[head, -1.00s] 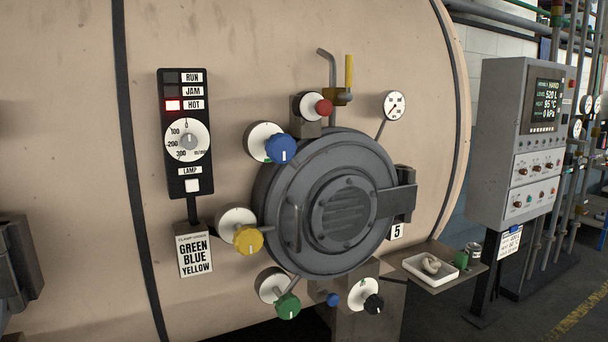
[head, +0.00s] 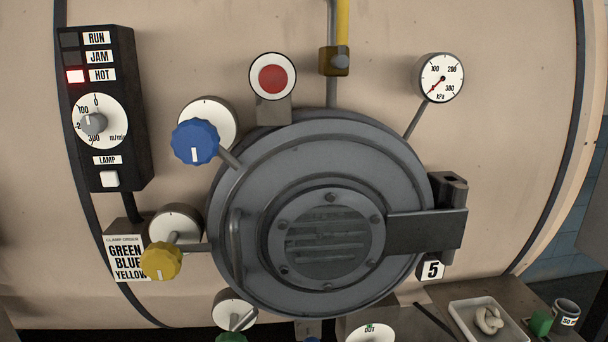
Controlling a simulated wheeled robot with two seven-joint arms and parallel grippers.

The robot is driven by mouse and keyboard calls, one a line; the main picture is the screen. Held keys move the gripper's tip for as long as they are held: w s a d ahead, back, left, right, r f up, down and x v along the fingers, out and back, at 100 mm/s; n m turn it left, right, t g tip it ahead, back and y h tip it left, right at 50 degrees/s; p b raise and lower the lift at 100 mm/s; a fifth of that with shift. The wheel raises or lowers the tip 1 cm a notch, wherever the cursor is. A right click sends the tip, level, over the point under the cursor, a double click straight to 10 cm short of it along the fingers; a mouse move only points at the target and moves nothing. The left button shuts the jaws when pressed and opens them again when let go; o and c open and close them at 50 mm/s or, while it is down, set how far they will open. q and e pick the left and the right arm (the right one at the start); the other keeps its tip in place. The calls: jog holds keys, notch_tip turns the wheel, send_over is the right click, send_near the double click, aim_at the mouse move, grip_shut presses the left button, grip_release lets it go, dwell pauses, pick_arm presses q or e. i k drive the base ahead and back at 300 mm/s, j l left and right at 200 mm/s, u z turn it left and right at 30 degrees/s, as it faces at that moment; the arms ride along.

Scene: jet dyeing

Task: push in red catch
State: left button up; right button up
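The red catch (head: 273,79) is a round red button on a white disc. It sits on a small bracket above the top left of the round grey door (head: 330,220), and I see it almost face-on. I cannot tell from this angle how far it stands out. The door looks closed, with its hinge block (head: 428,229) on the right. Neither of my grippers shows in the head view.
Blue (head: 195,141) and yellow (head: 161,260) clamp knobs stick out left of the door; a green one (head: 231,337) is cut off below. A yellow-handled valve (head: 335,61) and a pressure gauge (head: 438,78) are above. A tray (head: 488,325) sits at lower right.

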aim_at(272, 76)
jog(key=l+u, duration=0.35)
jog(key=l, duration=0.4)
jog(key=l+u, duration=0.35)
jog(key=l, duration=0.45)
